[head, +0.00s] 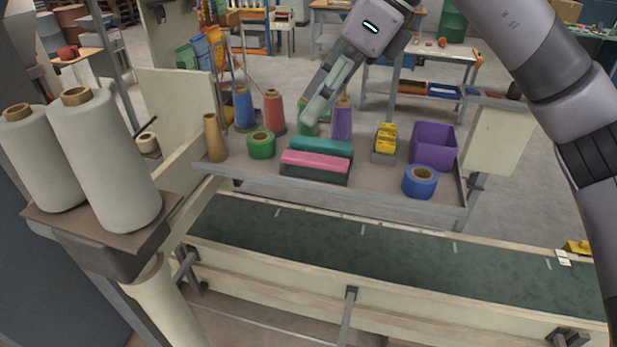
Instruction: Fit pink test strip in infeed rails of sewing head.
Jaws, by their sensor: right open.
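The pink test strip (315,161) lies on a dark grey holder (313,173) at the front of a grey shelf tray, beside a teal strip (321,147) just behind it. My right gripper (316,108) comes down from the upper right, open. Its fingers are seen nearly edge-on over the back of the tray, in front of a green spool, apart from the pink strip. I cannot make out the sewing head or its infeed rails in this view. My left gripper is out of view.
The tray (384,192) also carries thread cones, tape rolls, a yellow box (386,138) and a purple bin (433,146). Below runs a green conveyor belt (330,240) between pale side rails. Large white spools (104,165) stand at the left.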

